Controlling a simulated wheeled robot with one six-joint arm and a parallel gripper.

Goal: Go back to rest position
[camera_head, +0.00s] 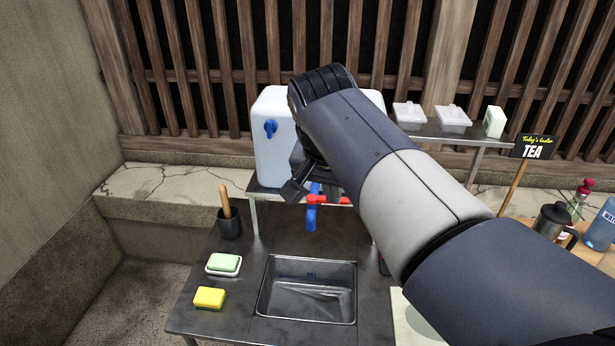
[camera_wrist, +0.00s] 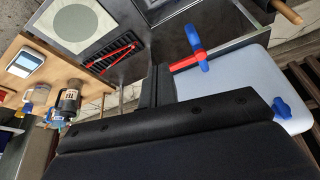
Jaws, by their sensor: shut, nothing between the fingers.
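My gripper (camera_head: 309,185) is shut and empty in the head view, hanging in front of the white water container (camera_head: 277,140) near its red and blue tap (camera_head: 312,212). My arm covers part of the container. In the wrist view my gripper (camera_wrist: 160,72) points up the picture. There the tap's blue spout and red handle (camera_wrist: 187,62) show just right of the fingers. I cannot tell whether the fingers touch the tap.
Below is a metal table with a sink (camera_head: 307,290), a green soap on a dish (camera_head: 224,263), a yellow sponge (camera_head: 209,297) and a black cup (camera_head: 229,224). At right stand a tea sign (camera_head: 533,147), a French press (camera_head: 552,219) and a blue bottle (camera_head: 602,226).

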